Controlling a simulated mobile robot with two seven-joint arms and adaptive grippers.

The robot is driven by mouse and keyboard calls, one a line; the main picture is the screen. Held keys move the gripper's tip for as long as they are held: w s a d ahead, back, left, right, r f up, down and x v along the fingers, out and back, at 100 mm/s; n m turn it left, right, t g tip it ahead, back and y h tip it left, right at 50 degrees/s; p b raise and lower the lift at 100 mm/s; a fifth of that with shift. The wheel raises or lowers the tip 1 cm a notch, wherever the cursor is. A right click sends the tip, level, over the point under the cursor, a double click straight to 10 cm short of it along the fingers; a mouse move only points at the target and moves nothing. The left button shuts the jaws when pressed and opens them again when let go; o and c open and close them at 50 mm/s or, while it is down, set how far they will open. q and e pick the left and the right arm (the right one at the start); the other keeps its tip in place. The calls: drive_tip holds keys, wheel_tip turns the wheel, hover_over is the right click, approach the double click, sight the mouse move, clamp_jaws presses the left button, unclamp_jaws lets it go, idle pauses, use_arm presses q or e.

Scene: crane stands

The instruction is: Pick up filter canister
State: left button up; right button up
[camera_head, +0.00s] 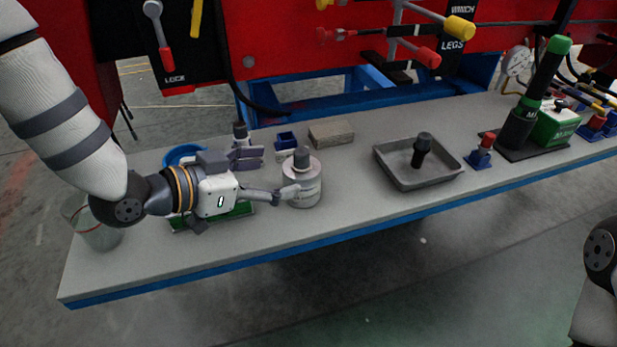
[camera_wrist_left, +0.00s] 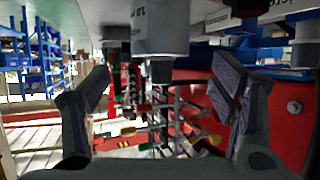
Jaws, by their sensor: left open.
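A pale grey canister (camera_head: 303,187) with a label and a dark knob on top stands upright on the grey bench top (camera_head: 345,205). I take it to be the filter canister. My left gripper (camera_head: 278,173) is open and points right at the canister, with its near finger in front of the canister's left side. In the left wrist view, the canister (camera_wrist_left: 160,32) appears upside down between the open fingers (camera_wrist_left: 165,90). I cannot tell whether a finger touches it. My right gripper is out of view.
Behind the canister are a tan block (camera_head: 331,133) and small blue holder (camera_head: 285,141). A grey tray (camera_head: 400,178) holding a dark knobbed part lies right. A clear beaker (camera_head: 97,232) stands at the left end. A green-topped dark cylinder (camera_head: 535,90) stands far right. Bench room right of the canister is clear.

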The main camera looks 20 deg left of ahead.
sight(293, 171)
use_arm(q)
drive_tip(key=x, duration=0.5)
drive_tip(key=b+x, duration=0.1)
drive_tip(key=x, duration=0.1)
drive_tip(key=shift+w+d+f, duration=0.2)
drive_tip(key=shift+f, duration=0.25)
drive_tip(key=shift+r, duration=0.15)
drive_tip(key=c, duration=1.7)
